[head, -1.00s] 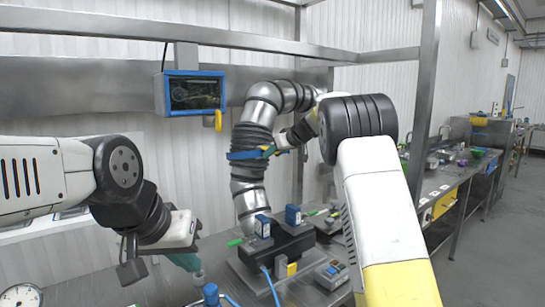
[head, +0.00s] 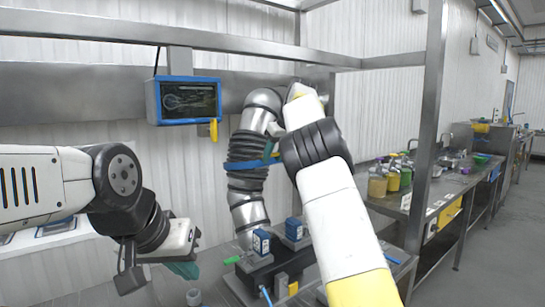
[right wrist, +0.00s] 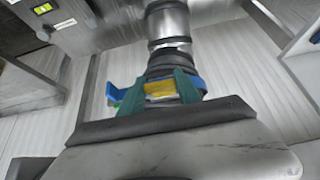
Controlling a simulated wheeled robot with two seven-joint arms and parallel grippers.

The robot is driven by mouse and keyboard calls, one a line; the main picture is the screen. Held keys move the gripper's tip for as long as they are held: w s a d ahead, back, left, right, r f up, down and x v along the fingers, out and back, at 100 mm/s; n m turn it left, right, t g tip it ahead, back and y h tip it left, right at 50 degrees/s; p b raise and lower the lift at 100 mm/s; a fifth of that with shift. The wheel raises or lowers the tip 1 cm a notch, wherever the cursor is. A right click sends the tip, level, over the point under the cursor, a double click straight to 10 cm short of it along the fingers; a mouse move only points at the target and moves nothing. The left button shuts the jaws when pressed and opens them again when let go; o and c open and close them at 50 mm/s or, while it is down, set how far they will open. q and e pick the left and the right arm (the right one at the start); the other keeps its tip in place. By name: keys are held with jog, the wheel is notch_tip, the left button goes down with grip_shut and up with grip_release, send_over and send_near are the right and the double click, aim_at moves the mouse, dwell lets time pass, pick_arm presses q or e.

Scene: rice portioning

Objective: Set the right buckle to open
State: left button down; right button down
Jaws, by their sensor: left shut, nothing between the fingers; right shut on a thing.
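A blue strap (head: 250,165) runs around the ribbed grey and metal pipe (head: 246,188) in the middle of the head view. In the right wrist view the blue strap (right wrist: 118,97) carries a yellow piece (right wrist: 160,89), which looks like the buckle. My right gripper (right wrist: 158,92) has its teal fingers on either side of this yellow piece and is shut on it. In the head view my right gripper (head: 269,151) is partly hidden behind its own arm. My left gripper (head: 184,270) is shut and empty at lower left, away from the strap.
A blue-framed screen (head: 187,100) hangs left of the pipe. A black device with blue blocks (head: 261,242) stands below the pipe. A steel post (head: 428,125) rises at right, with jars (head: 393,180) on a bench beside it.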

jog(key=c, duration=0.8)
grip_release()
jog(key=shift+c, duration=0.2)
jog(key=v, duration=0.7)
jog(key=shift+r, duration=0.3)
jog(key=shift+s+d, duration=0.1)
jog(key=shift+s, duration=0.05)
